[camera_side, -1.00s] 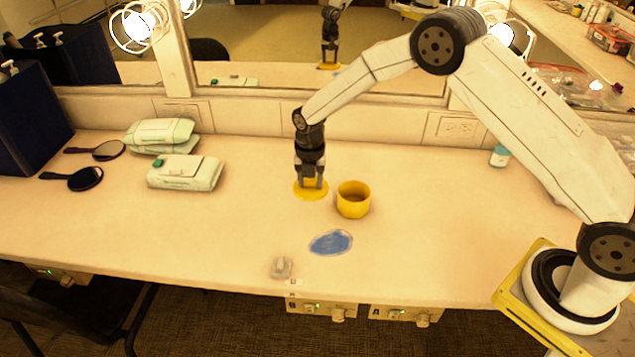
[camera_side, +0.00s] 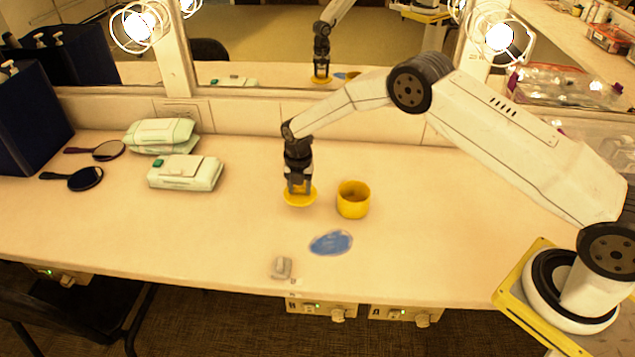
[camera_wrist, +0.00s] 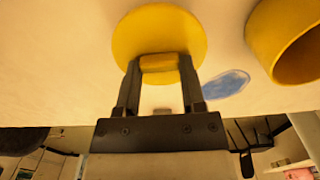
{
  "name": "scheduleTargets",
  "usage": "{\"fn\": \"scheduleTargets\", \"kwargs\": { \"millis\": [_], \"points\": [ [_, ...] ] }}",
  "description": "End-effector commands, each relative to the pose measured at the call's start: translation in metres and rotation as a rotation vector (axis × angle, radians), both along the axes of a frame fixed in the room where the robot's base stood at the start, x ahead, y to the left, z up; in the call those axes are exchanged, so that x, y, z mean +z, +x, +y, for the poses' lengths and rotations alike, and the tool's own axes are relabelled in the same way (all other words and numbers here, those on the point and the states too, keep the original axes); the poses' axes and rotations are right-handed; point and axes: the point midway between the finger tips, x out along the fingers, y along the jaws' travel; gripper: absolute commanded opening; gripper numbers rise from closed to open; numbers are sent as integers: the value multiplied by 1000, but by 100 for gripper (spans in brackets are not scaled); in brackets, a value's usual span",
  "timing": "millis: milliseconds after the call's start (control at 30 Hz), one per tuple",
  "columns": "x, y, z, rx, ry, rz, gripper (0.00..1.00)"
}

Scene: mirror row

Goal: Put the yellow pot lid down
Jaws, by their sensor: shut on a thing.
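The yellow pot lid (camera_side: 300,201) is a round disc with a knob on top. My gripper (camera_side: 299,188) is shut on that knob from above. In the wrist view the fingers (camera_wrist: 159,63) close on either side of the knob, with the lid (camera_wrist: 160,25) spread out beyond them. The lid is low over the counter, just left of the open yellow pot (camera_side: 353,200) and apart from it. I cannot tell whether the lid touches the counter. The pot also shows at the upper right of the wrist view (camera_wrist: 262,38).
A flat blue patch (camera_side: 331,243) lies in front of the pot, and a small grey thing (camera_side: 281,268) sits near the front edge. Pale green wipe packs (camera_side: 186,173) and dark hand mirrors (camera_side: 86,179) lie at left. The counter between them and the lid is clear.

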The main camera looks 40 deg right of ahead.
Motion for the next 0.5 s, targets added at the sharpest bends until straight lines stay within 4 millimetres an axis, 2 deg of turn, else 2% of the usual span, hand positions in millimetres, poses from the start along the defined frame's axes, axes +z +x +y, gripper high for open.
{"fn": "scheduleTargets", "kwargs": {
  "millis": [300,500],
  "points": [
    [-29,2,0,0,1,-1,0],
    [-33,2,0,1,1,-3,0]
  ]
}}
